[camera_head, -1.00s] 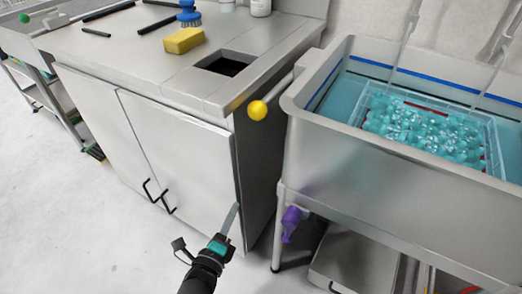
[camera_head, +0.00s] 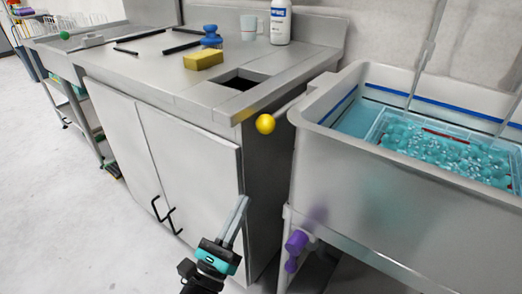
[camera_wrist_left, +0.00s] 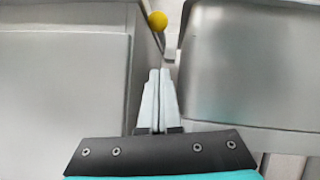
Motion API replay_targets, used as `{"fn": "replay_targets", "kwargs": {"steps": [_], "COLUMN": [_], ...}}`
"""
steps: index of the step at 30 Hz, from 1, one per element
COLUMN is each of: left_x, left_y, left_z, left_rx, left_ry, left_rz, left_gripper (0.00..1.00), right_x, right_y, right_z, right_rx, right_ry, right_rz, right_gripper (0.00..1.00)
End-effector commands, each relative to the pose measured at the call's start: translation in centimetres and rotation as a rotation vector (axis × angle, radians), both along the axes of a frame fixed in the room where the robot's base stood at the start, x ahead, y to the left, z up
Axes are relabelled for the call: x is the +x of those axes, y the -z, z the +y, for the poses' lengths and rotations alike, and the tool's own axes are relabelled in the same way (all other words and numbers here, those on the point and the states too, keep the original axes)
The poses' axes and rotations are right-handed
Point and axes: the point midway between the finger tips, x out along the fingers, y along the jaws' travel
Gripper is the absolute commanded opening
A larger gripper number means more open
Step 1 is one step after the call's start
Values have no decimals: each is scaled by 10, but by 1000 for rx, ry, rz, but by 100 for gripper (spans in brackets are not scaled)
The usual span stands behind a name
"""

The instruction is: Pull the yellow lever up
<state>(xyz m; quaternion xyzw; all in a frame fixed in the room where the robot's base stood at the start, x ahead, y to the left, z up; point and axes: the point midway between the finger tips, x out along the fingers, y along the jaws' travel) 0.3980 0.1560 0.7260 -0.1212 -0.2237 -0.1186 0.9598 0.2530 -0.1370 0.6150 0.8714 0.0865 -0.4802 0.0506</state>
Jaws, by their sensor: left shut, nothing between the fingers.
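The yellow lever shows as a yellow ball knob (camera_head: 265,124) between the counter's right corner and the sink basin. The ball also shows at the top of the left wrist view (camera_wrist_left: 158,21). A rod behind the ball slopes up to the right towards the basin. My left gripper (camera_head: 243,201) is shut and empty, below and left of the ball, in front of the cabinet's right edge. In the left wrist view its fingers (camera_wrist_left: 159,75) are together and point towards the ball, with a gap between. My right gripper is not in view.
The steel counter (camera_head: 185,82) holds a yellow sponge (camera_head: 203,60), a blue brush (camera_head: 211,38) and a white bottle (camera_head: 281,22). The sink basin (camera_head: 390,180) with a crate in water stands right. A purple valve handle (camera_head: 296,242) hangs below it. Floor on the left is clear.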

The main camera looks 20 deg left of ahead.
Motion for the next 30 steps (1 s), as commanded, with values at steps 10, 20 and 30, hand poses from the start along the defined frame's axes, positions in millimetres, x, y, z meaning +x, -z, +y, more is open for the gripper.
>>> {"fn": "replay_targets", "kwargs": {"steps": [10,20,30], "left_x": [28,81,99], "left_y": [-15,-42,-78], "left_z": [-6,-16,-14], "left_rx": [-2,-2,-1], "left_ry": [3,3,2], "left_rz": [-4,-2,1], "left_gripper": [0,0,0], "right_x": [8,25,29], "right_y": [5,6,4], "right_z": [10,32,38], "right_rx": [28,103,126], "right_ry": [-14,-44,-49], "right_rz": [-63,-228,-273], "right_gripper": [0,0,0]}}
